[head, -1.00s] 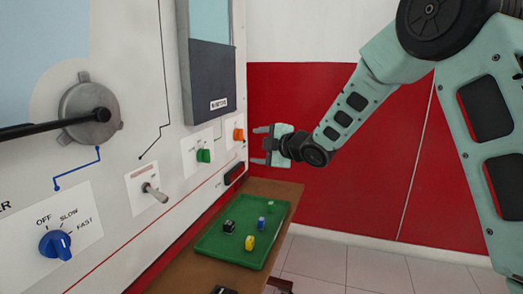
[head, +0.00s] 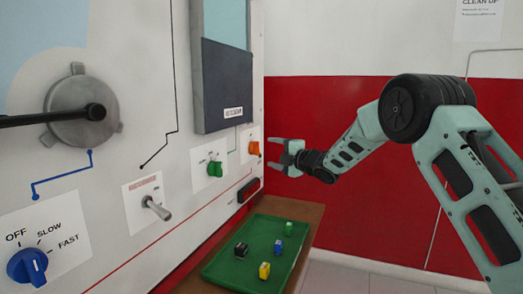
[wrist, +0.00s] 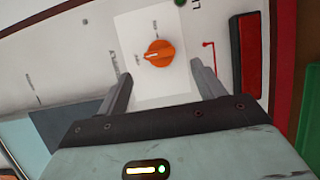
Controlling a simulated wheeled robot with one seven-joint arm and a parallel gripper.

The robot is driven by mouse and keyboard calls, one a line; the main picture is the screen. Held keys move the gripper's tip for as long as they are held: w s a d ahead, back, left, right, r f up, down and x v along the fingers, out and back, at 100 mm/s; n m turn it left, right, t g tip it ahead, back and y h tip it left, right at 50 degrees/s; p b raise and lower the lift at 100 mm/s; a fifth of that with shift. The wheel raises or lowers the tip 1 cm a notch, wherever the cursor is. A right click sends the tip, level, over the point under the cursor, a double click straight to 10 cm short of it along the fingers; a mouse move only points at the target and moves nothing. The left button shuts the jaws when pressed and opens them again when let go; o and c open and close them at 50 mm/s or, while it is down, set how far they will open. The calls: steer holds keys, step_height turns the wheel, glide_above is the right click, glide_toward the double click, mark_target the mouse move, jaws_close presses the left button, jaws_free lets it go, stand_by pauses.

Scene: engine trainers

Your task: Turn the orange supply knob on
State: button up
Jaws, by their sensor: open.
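The orange supply knob (head: 254,148) sits on a white plate on the panel, right of the green knob, in the head view. In the wrist view the orange knob (wrist: 159,53) shows a pale pointer line toward the picture's left; its label is too small to read. My gripper (head: 270,154) is open and empty in front of the orange knob. In the wrist view my gripper's two fingers (wrist: 162,80) stand apart on either side of the knob's plate, with the knob beyond and between the tips. I see no contact with the knob.
A green knob (head: 215,168), a toggle switch (head: 156,208) and a blue selector (head: 28,266) are on the same panel. A dark red-black block (head: 248,190) sits below the orange knob. A green tray (head: 222,272) with several small blocks lies on a brown shelf below.

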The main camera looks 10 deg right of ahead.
mark_target(259, 149)
steer(key=x, duration=0.6)
steer(key=shift+w+a+p, duration=0.15)
steer(key=shift+w+p, duration=0.05)
steer(key=shift+p, duration=0.1)
steer(key=c, duration=1)
